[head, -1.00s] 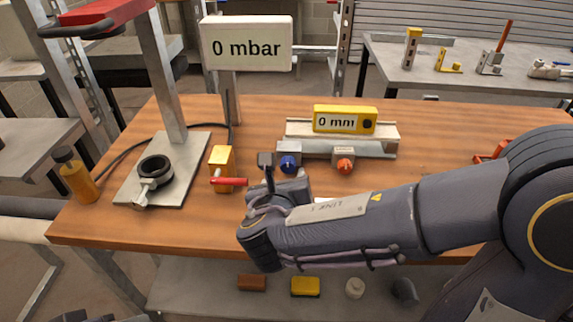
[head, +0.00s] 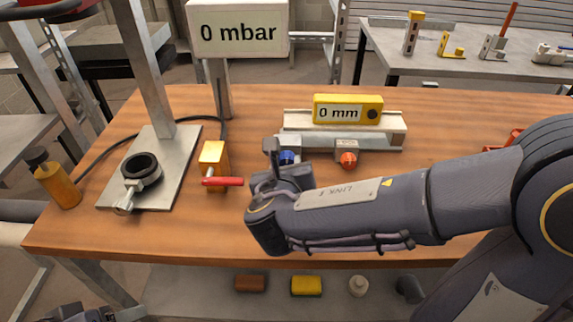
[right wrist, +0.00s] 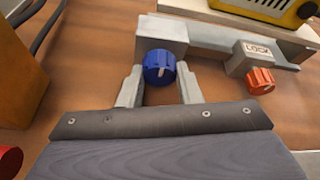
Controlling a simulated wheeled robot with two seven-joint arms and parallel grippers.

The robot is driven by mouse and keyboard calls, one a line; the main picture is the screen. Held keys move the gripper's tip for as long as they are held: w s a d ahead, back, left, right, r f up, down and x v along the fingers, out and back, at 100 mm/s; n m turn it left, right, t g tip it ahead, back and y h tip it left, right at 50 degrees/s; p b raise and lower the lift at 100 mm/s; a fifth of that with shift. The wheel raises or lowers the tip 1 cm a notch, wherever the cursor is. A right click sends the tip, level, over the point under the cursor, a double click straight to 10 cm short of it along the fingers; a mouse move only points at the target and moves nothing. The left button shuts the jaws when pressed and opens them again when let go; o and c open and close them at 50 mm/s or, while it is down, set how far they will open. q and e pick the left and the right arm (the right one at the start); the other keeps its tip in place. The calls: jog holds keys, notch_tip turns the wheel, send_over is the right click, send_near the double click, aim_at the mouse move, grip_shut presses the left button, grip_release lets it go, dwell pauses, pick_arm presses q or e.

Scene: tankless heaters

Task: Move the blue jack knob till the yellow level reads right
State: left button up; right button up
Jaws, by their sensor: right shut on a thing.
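The blue jack knob (head: 287,157) sits on the front of the grey jack, below the left part of the yellow level (head: 347,102). The level's display reads 0 mm. My right gripper (head: 283,163) is at the knob and hides part of it in the head view. In the right wrist view, the blue knob (right wrist: 159,67), with a pale mark on its face, lies between the two fingertips of my right gripper (right wrist: 158,76), which is shut on it. A part of my left gripper (head: 95,314) shows at the bottom left edge; its fingers cannot be made out.
A red-orange knob (right wrist: 260,81) beside the LOCK label is right of the blue knob. A brass block (head: 214,158) with a red handle (head: 222,182) stands left of my right gripper. A 0 mbar sign (head: 238,30) stands behind. Bare wood lies in front.

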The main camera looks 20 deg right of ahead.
jog(key=m+y+b, duration=0.1)
jog(key=b, duration=0.1)
jog(key=m+y+b, duration=0.1)
jog(key=m+b, duration=0.1)
jog(key=b, duration=0.1)
jog(key=shift+d+f+t, duration=0.2)
jog(key=shift+f+t, duration=0.15)
jog(key=shift+t, duration=0.05)
jog(key=shift+r+m+y+b, duration=0.25)
jog(key=shift+m+y+b, duration=0.05)
jog(key=shift+m+b, duration=0.2)
jog(key=o, duration=1)
jog(key=shift+s+a+r, duration=0.1)
jog(key=shift+s+r, duration=0.05)
jog(key=p+v, duration=0.2)
jog(key=v, duration=0.4)
jog(key=shift+s+r, duration=0.1)
jog(key=shift+s, duration=0.05)
jog(key=shift+s+a, duration=0.1)
jog(key=shift+s, duration=0.55)
